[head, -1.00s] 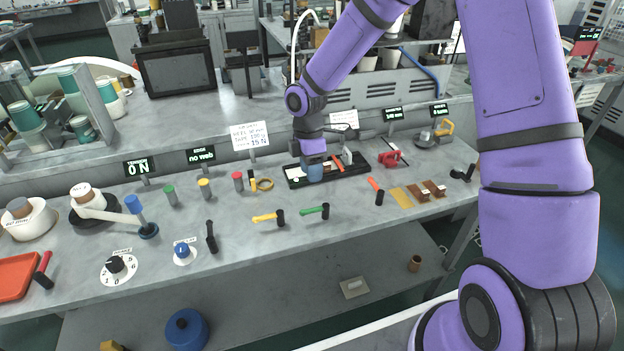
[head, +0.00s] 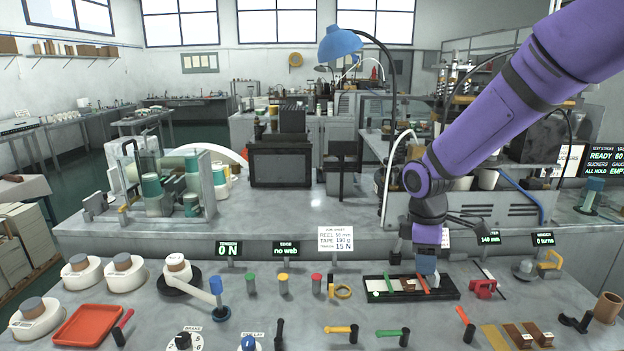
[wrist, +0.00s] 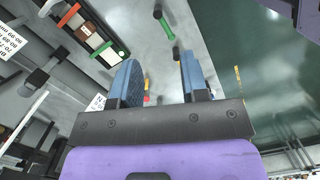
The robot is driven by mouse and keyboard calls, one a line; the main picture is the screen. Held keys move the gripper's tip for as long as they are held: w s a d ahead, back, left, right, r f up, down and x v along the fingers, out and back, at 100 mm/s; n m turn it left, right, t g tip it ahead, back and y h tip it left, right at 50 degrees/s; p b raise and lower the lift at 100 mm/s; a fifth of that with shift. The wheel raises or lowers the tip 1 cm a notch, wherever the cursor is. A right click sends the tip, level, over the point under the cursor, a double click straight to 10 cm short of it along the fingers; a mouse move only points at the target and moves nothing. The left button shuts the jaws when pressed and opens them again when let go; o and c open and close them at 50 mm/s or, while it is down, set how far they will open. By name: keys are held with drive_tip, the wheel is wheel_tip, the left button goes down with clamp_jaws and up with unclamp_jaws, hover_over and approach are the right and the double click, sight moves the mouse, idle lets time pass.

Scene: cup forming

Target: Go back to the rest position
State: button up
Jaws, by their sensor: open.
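My gripper (head: 426,275) points down over the right part of the black tray (head: 372,297) at the back of the bench. In the wrist view its two blue fingers (wrist: 160,80) stand apart with nothing held between them. The tray holds a brown block, an orange piece and light pieces. In the wrist view the tray (wrist: 88,35) shows at the upper left, apart from the fingers. The head view does not show clearly how far the fingertips are above the tray.
Small readout signs and a white job sheet (head: 336,242) stand behind the tray. A red clamp-like thing (head: 483,288) is to its right, a yellow ring (head: 342,291) to its left. Black-ended handles, yellow (head: 340,329) and green (head: 390,333), lie in front. A raised shelf (head: 300,225) runs behind.

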drive_tip(key=s+d+r+m+t, duration=0.3)
drive_tip(key=s+r+m, duration=0.4)
drive_tip(key=s, duration=0.5)
drive_tip(key=s+d+r+m+t+y, duration=0.1)
drive_tip(key=s+d+r+m+t, duration=0.2)
drive_tip(key=s+r+m, duration=0.3)
drive_tip(key=s+r, duration=0.5)
drive_tip(key=s, duration=0.1)
drive_tip(key=shift+s+d+r+m, duration=0.2)
drive_tip(key=shift+r+m, duration=0.05)
drive_tip(key=shift+m, duration=0.15)
drive_tip(key=shift+w, duration=0.1)
